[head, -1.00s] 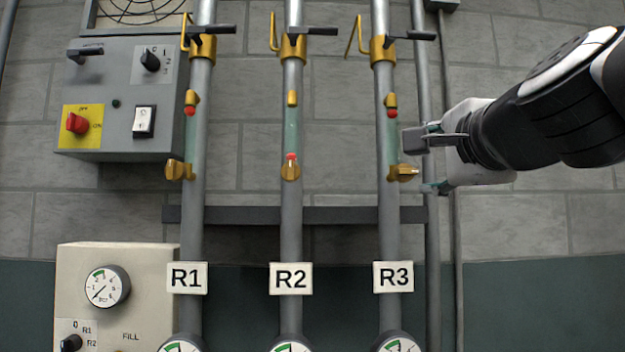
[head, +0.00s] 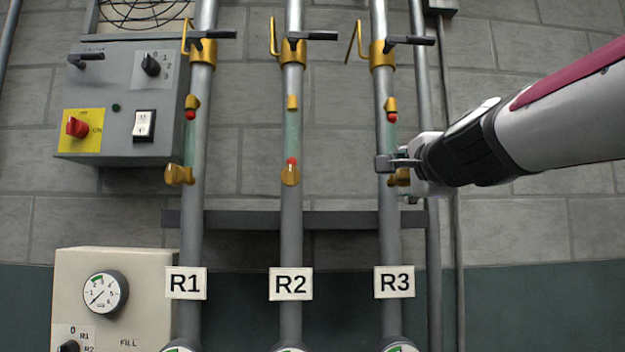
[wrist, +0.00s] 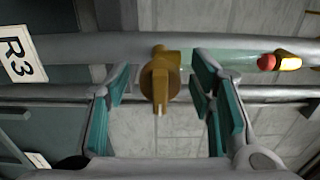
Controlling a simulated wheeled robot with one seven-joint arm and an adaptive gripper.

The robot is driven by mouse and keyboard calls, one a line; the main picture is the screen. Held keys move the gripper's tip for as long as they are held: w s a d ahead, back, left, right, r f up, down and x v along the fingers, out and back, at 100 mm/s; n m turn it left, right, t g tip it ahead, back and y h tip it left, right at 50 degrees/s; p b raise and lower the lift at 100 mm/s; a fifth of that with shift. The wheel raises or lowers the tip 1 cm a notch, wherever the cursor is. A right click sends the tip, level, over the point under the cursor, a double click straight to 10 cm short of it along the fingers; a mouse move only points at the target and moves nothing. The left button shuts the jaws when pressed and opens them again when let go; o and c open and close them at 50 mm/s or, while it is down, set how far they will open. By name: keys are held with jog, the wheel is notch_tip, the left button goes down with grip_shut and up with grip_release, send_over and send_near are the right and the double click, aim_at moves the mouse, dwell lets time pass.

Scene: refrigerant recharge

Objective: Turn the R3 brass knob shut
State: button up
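The R3 brass knob (wrist: 160,82) sits on the R3 pipe below its sight glass. In the wrist view it lies between the two fingers of my open gripper (wrist: 162,95), with space on both sides. In the head view my gripper (head: 392,164) is in front of the R3 pipe and covers most of the R3 knob (head: 402,178). The R3 label (head: 394,282) is below on the same pipe. The red float ball (head: 392,118) is near the top of the R3 glass.
The R2 knob (head: 291,176) and R1 knob (head: 180,175) are on the pipes to the left. Black valve levers (head: 410,41) and yellow hooks are above. A dark horizontal rail (head: 340,219) crosses behind the pipes. A grey switch box (head: 120,100) is at the left.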

grip_shut()
jog(key=c, duration=1.1)
grip_release()
jog(key=shift+o, duration=0.2)
jog(key=n+b, duration=0.1)
jog(key=n, duration=0.3)
jog(key=n+b, duration=0.1)
jog(key=n, duration=0.3)
jog(key=shift+f+b, duration=0.1)
jog(key=shift+b, duration=0.25)
jog(key=n+b, duration=0.2)
jog(key=n, duration=0.3)
jog(key=n+b, duration=0.2)
jog(key=n, duration=0.2)
jog(key=shift+n+b, duration=0.4)
